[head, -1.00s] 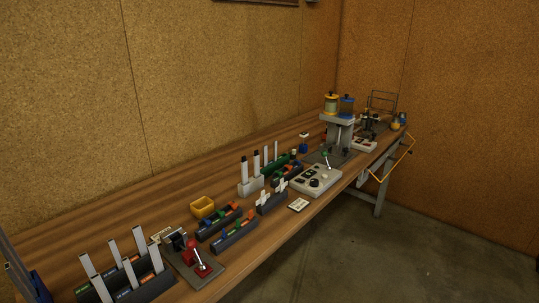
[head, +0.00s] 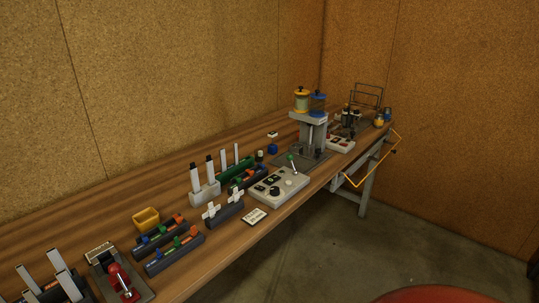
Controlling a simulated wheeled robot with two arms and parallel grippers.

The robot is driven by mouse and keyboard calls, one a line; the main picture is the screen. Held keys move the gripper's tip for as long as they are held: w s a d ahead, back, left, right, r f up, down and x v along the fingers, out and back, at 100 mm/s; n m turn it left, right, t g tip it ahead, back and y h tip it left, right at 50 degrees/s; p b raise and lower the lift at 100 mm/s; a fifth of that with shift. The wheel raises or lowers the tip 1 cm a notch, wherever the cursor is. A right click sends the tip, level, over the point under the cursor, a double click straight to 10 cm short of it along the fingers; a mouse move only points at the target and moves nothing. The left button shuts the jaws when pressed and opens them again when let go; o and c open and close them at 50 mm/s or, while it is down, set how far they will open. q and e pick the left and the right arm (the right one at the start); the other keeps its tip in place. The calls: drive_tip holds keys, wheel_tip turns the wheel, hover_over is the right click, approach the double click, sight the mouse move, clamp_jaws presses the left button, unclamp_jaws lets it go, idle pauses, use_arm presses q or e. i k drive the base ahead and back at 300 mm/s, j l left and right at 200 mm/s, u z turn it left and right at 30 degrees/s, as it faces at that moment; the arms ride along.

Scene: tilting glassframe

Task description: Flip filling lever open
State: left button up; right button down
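A grey stand (head: 313,137) on the bench carries a jar with a yellow lid (head: 301,101) and a jar with a blue lid (head: 318,103). A thin lever with a green knob (head: 291,157) sticks up at the front of the stand, just behind a light grey control box (head: 279,188). I cannot tell which of the two the lever is fixed to, or whether it is the filling lever. A device with a red handle (head: 119,279) stands at the near left of the bench. Neither of my grippers is in view.
The wooden bench (head: 225,238) runs along the wall, holding several racks, a yellow bin (head: 146,219) and a wire frame (head: 367,95). A yellow bar (head: 371,178) juts from its front edge. Floor is open at right; a red rounded surface (head: 430,295) shows at the bottom.

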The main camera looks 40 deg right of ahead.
sight(290, 157)
drive_tip(key=l, duration=0.65)
drive_tip(key=k+l+u, duration=0.1)
drive_tip(key=l, duration=0.6)
